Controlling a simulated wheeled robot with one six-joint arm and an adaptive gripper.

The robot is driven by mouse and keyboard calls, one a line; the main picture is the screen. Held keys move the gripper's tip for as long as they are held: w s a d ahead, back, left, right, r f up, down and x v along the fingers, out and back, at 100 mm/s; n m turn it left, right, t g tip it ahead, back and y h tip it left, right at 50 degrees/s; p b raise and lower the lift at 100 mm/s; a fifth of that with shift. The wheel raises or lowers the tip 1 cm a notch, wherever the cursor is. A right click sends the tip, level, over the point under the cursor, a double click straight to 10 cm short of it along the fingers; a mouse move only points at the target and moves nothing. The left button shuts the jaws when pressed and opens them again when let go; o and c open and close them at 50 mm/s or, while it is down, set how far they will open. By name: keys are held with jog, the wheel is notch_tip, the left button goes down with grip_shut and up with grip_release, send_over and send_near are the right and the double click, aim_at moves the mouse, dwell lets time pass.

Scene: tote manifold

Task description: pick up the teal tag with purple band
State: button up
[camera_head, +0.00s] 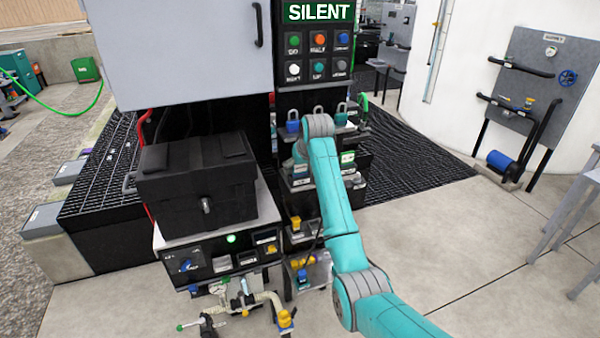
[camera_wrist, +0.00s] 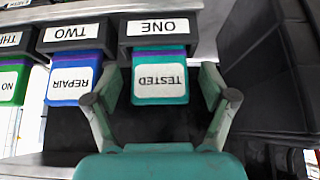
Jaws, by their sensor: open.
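In the wrist view, the teal tag with purple band (camera_wrist: 159,82) hangs from the black holder marked ONE (camera_wrist: 160,29). Its white label reads TESTED, upside down. The purple band shows at its top, just below the holder. My gripper (camera_wrist: 160,92) is open, with one finger on each side of the teal tag. Both fingers look apart from it, though the depth gap is hard to judge. In the head view my arm's wrist hides the gripper, and I cannot make out this tag.
A blue tag labelled REPAIR (camera_wrist: 74,82) hangs under holder TWO (camera_wrist: 75,37), close beside my left finger. A green tag (camera_wrist: 12,82) hangs farther left. A dark box-like surface (camera_wrist: 270,75) stands close on the right. The head view shows a black case (camera_head: 195,180) left of my arm.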

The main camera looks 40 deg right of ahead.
jog(key=c, duration=1.1)
jog(key=shift+c, duration=0.2)
jog(key=shift+r, duration=0.15)
jog(key=shift+r, duration=0.6)
notch_tip(320, 180, up, 2)
jog(key=shift+r, duration=0.2)
jog(key=s+a, duration=0.2)
jog(key=s, duration=0.6)
jog(key=s+a, duration=0.3)
jog(key=s, duration=0.6)
jog(key=shift+s+f, duration=0.2)
